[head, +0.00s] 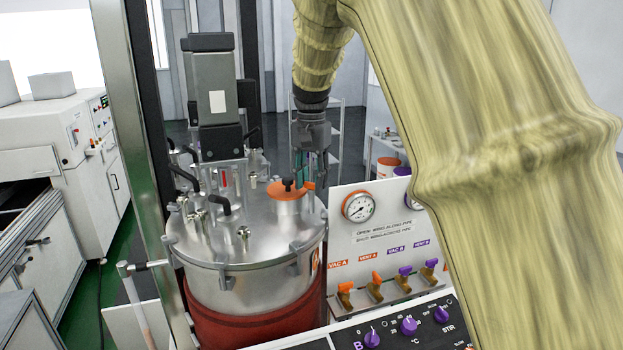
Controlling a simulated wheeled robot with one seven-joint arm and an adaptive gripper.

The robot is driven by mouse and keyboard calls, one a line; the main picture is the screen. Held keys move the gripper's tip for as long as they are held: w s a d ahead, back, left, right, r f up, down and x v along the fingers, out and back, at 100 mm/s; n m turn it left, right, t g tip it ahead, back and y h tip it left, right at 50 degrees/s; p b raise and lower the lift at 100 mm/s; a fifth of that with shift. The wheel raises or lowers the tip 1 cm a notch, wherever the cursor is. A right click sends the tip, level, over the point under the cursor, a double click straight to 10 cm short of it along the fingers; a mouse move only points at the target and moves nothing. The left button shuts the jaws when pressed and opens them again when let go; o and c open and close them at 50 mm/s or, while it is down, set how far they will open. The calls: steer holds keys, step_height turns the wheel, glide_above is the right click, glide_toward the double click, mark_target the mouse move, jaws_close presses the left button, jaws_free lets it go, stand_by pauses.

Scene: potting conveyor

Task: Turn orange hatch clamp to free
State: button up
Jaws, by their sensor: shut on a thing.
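The orange hatch (287,191) sits on the right part of the steel vessel lid (215,240), with a black knob on top. An orange clamp arm (308,185) reaches from the hatch's right side to between my gripper's fingers. My gripper (313,182) points down from above at the hatch's right edge and is shut on the clamp. The fingers partly hide the clamp's far end, so its exact angle is hard to tell.
A grey motor housing (211,95) stands on the lid, left of my gripper. Black-handled fittings surround it. A panel with a gauge (358,206) and several orange and purple valves stands at the right. A steel post (133,120) rises at the left.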

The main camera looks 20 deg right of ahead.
mark_target(312, 183)
steer(key=shift+w+r, duration=0.1)
steer(key=shift+r, duration=0.05)
steer(key=o, duration=1)
steer(key=shift+d, duration=0.1)
step_height(312, 183, up, 12)
steer(key=shift+f, duration=0.1)
